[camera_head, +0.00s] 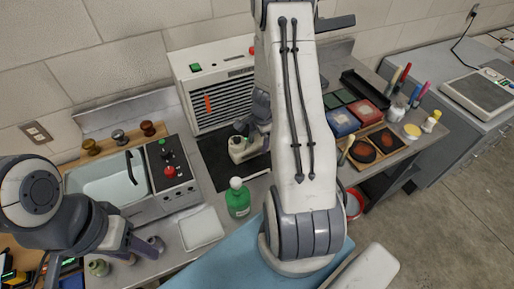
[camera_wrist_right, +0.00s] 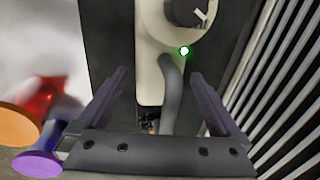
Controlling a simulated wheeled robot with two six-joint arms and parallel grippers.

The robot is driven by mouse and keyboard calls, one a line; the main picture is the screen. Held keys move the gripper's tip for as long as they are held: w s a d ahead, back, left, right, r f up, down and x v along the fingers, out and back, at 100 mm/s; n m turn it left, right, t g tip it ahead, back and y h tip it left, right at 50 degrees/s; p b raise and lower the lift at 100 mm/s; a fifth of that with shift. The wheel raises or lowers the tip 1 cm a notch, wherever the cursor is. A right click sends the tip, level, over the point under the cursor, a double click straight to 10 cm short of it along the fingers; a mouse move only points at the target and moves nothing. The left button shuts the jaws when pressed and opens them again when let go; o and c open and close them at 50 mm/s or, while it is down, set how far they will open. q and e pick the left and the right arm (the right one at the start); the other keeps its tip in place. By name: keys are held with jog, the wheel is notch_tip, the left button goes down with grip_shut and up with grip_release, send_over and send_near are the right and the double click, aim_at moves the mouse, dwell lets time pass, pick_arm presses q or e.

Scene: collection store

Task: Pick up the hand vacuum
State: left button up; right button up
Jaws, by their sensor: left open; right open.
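What looks like the hand vacuum (camera_head: 240,151), a cream body with a grey handle, lies on a black mat at the middle of the bench. In the right wrist view its cream body (camera_wrist_right: 148,70) shows a dark dial, a green light and a curved grey handle. My right gripper (camera_wrist_right: 158,74) is open, with one finger on each side of the body and handle; contact cannot be told. In the head view the right gripper (camera_head: 258,115) is partly hidden by my arm. My left gripper (camera_head: 138,242) is open and empty, low at the left near small jars.
A slatted vent unit (camera_head: 215,84) stands right behind the mat. A green bottle (camera_head: 238,198) stands in front. A control box with a red button (camera_head: 169,168) and a basin (camera_head: 106,179) are left. Trays of coloured blocks (camera_head: 354,115) are right.

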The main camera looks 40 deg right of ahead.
jog(key=shift+f, duration=0.1)
grip_shut()
jog(key=shift+w, duration=0.1)
jog(key=shift+r+p, duration=0.5)
jog(key=shift+r, duration=0.1)
notch_tip(320, 180, up, 4)
jog(key=p, duration=0.2)
jog(key=shift+f+p, duration=0.15)
jog(key=shift+p, duration=0.15)
jog(key=s+d+r+b, duration=0.2)
jog(key=d+r, duration=0.4)
jog(key=d, duration=0.5)
jog(key=shift+s+d+b, duration=0.15)
jog(key=shift+s+b, duration=0.15)
jog(key=shift+s, duration=0.55)
jog(key=shift+r, duration=0.15)
